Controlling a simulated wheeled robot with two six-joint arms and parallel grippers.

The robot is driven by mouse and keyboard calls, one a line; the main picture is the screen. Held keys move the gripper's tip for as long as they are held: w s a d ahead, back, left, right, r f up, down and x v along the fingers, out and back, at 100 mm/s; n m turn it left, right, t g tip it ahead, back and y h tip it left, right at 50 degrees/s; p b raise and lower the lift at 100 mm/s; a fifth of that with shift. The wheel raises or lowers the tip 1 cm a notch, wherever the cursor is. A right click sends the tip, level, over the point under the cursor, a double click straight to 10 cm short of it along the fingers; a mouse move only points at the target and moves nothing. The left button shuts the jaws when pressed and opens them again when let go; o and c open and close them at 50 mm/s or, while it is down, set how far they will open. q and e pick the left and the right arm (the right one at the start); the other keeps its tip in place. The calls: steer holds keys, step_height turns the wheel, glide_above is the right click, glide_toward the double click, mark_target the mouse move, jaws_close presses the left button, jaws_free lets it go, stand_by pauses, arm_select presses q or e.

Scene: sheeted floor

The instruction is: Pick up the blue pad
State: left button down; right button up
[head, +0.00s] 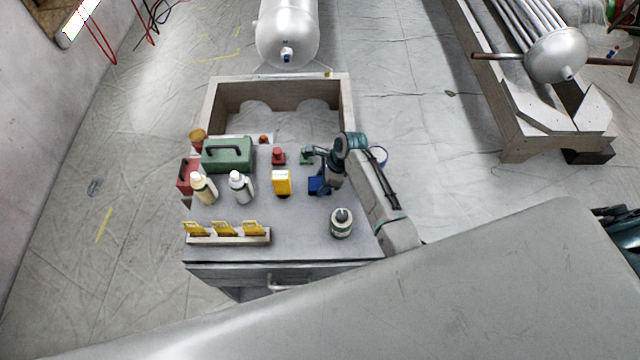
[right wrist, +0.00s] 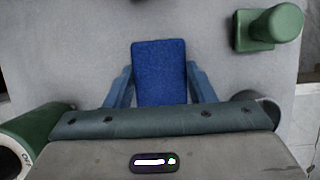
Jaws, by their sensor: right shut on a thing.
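The blue pad (head: 316,187) is a small block at the right side of the grey cart top (head: 300,235). In the right wrist view the blue pad (right wrist: 159,70) lies between the two blue-grey fingers. My right gripper (head: 322,178) reaches in from the right and is shut on the pad, one finger along each side (right wrist: 159,88). The pad's near end is hidden by the gripper body. I cannot tell whether the pad touches the cart top. My left gripper is not in view.
A yellow block (head: 282,183) stands left of the pad, and a green item (head: 306,156) behind it. A round container (head: 342,224) stands in front, near my forearm. Bottles (head: 241,188), a green toolbox (head: 227,155) and a yellow-card rack (head: 228,236) fill the left side.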

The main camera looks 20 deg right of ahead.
steer(key=shift+r, duration=0.1)
step_height(320, 180, up, 10)
steer(key=b, duration=0.1)
steer(key=shift+b, duration=0.4)
